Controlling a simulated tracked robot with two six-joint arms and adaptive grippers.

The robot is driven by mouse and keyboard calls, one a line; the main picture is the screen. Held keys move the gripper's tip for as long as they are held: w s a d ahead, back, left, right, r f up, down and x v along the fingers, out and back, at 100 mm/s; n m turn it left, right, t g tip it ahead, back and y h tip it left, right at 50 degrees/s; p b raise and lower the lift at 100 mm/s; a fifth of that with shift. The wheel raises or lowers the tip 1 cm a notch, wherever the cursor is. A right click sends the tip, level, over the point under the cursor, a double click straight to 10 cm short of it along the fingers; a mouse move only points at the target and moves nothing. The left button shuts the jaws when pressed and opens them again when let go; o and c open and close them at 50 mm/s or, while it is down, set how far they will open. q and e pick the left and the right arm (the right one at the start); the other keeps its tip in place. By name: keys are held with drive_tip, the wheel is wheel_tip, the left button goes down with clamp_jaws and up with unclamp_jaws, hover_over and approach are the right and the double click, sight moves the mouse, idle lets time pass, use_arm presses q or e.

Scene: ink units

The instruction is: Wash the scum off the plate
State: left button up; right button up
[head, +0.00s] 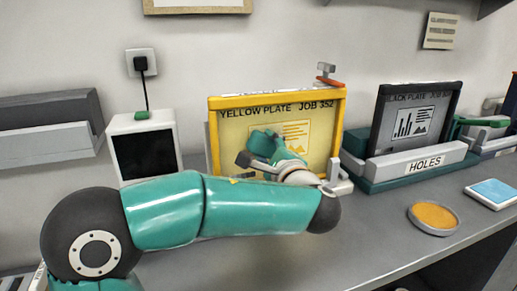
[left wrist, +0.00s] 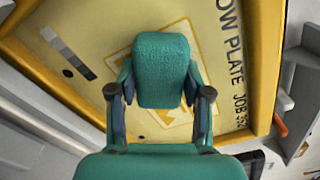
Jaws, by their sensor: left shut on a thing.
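The yellow plate (head: 322,152), lettered "YELLOW PLATE JOB 352", stands upright in a yellow frame on the bench. My left gripper (head: 268,146) is in front of the plate's middle. In the left wrist view its fingers (left wrist: 160,92) are shut on a green, cloth-like pad (left wrist: 163,65). The pad faces the plate and hides part of the printed picture. I cannot tell whether it touches. No scum stands out. My right gripper is not in view.
An orange round dish (head: 433,217) and a blue-topped pad (head: 493,192) lie at the bench's right. A white box with a black screen (head: 145,153) stands left of the yellow plate.

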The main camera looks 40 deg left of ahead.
sight(293, 138)
use_arm(q)
drive_tip(key=shift+w+d+p, duration=0.55)
drive_tip(key=shift+w+d, duration=0.25)
drive_tip(key=shift+w, duration=0.75)
drive_tip(key=shift+w+d+p, duration=0.5)
drive_tip(key=shift+w+d, duration=0.35)
drive_tip(key=shift+w, duration=0.75)
drive_tip(key=shift+w+d+p, duration=0.55)
drive_tip(key=shift+w+d, duration=0.25)
drive_tip(key=shift+w, duration=0.75)
drive_tip(key=shift+w+d, duration=0.25)
drive_tip(key=shift+w, duration=0.25)
drive_tip(key=shift+a, duration=0.1)
drive_tip(key=shift+s+a+f+b, duration=0.15)
drive_tip(key=shift+s+a+b, duration=0.1)
drive_tip(key=shift+s+b, duration=0.4)
drive_tip(key=shift+s+a+b, duration=0.25)
drive_tip(key=shift+s+b, duration=0.15)
drive_tip(key=shift+s, duration=0.15)
drive_tip(key=shift+s+a+b, duration=0.25)
drive_tip(key=shift+s+b, duration=0.1)
drive_tip(key=shift+s, duration=0.15)
